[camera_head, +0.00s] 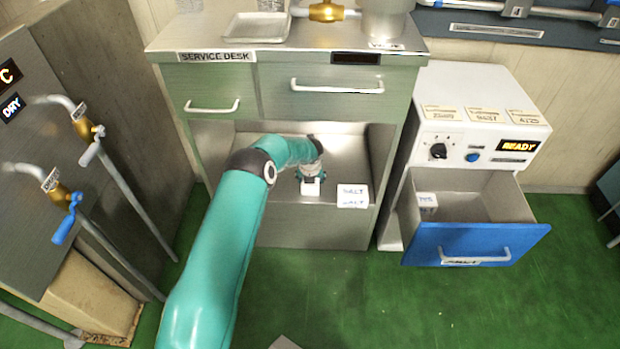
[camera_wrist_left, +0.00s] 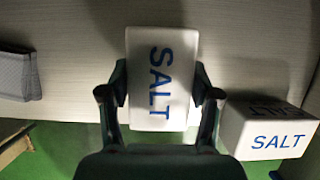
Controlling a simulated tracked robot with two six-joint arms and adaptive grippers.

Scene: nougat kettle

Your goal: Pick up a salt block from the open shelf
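A white salt block (camera_wrist_left: 162,75) with blue SALT lettering is in the middle of the left wrist view, and shows small in the head view (camera_head: 311,188). My left gripper (camera_wrist_left: 161,85) has one finger on each side of it, very near or touching its edges; I cannot tell whether they press on it. In the head view my left gripper (camera_head: 312,174) is inside the open shelf (camera_head: 276,190) under the service desk. A second salt block (camera_wrist_left: 262,130) is to the right of it, also in the head view (camera_head: 352,196). My right gripper is out of view.
Closed drawers (camera_head: 325,95) are above the shelf. At right, a white cabinet (camera_head: 482,100) has its blue-fronted drawer (camera_head: 476,243) pulled out, with a small white block (camera_head: 427,201) inside. Pipes with valves (camera_head: 85,130) stand at left. Green floor in front is mostly clear.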

